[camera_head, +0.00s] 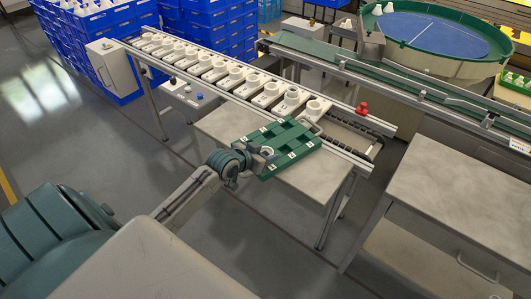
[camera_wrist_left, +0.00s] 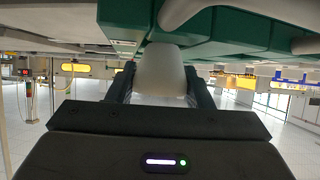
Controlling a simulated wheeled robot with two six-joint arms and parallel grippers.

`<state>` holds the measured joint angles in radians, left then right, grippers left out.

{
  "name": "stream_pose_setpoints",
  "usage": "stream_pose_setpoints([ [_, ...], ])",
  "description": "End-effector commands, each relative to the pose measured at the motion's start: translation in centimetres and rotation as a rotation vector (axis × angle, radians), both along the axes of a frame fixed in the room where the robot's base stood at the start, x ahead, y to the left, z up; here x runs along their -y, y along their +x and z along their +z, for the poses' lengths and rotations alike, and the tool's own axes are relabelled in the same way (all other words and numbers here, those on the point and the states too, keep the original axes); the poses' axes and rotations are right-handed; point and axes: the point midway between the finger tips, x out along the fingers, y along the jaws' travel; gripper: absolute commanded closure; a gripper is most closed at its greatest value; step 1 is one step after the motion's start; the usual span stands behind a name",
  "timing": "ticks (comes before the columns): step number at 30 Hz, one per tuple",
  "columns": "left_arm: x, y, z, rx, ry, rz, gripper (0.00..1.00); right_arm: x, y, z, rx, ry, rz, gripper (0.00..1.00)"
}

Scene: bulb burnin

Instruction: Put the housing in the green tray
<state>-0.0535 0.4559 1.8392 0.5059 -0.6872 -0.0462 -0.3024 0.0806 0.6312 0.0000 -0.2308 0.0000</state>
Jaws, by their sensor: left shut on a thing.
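My left gripper (camera_head: 262,157) reaches in from the left and is at the tray's left end. It is shut on a white housing (camera_wrist_left: 160,72), which shows between the two fingers in the left wrist view. In the head view only a small pale part of the housing shows beside the fingers. In the wrist view the tray's green underside or edge (camera_wrist_left: 235,30) fills the top. Whether the housing touches the tray is unclear. My right gripper is not in view.
A rail line (camera_head: 215,70) with several white housings runs behind the tray. A red knob (camera_head: 361,108) stands at its right end. Bare tabletop (camera_head: 225,125) shows left of the tray. Another grey table (camera_head: 460,190) is at the right, across a gap.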

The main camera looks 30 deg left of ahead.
Motion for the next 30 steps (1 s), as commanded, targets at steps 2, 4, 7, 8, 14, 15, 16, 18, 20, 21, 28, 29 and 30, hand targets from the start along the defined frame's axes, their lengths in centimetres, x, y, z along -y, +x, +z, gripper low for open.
stream_pose_setpoints([
  [2, 0.0, 0.0, -0.3, 0.000, -0.001, 0.000, 0.75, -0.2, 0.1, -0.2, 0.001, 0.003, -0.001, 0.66],
  [4, 0.0, 0.0, -0.3, 0.000, 0.000, 0.000, 0.44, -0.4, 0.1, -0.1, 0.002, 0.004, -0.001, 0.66],
  [7, 0.0, 0.0, -0.3, 0.000, 0.000, 0.000, 0.32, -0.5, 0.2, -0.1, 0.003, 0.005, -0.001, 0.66],
  [8, 0.0, 0.0, -0.3, 0.000, 0.000, 0.000, 0.32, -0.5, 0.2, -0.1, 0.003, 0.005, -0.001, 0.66],
  [14, 0.0, 0.0, -0.2, 0.000, 0.000, 0.000, 0.32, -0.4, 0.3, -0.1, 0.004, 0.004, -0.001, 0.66],
  [15, 0.0, 0.0, -0.1, 0.000, 0.000, 0.000, 0.32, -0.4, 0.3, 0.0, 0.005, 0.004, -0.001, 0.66],
  [16, 0.0, 0.0, 0.1, 0.000, 0.000, 0.000, 0.32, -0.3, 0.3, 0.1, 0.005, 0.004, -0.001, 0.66],
  [18, -0.1, -0.5, 0.3, -0.001, 0.003, -0.001, 0.32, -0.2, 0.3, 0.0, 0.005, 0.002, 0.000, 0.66],
  [20, -0.3, -1.3, 0.6, -0.001, 0.005, -0.002, 0.32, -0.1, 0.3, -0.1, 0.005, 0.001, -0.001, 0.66],
  [21, -0.4, -1.9, 0.9, -0.001, 0.005, -0.002, 0.32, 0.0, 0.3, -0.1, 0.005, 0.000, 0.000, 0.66],
  [28, -0.9, -6.0, 3.2, -0.003, 0.007, -0.005, 0.32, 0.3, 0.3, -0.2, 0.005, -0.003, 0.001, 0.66],
  [29, -1.1, -6.4, 3.5, -0.002, 0.008, -0.003, 0.32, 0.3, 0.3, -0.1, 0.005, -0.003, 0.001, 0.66],
  [30, -1.2, -7.0, 3.8, -0.003, 0.007, -0.002, 0.32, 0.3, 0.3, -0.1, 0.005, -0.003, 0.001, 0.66],
])
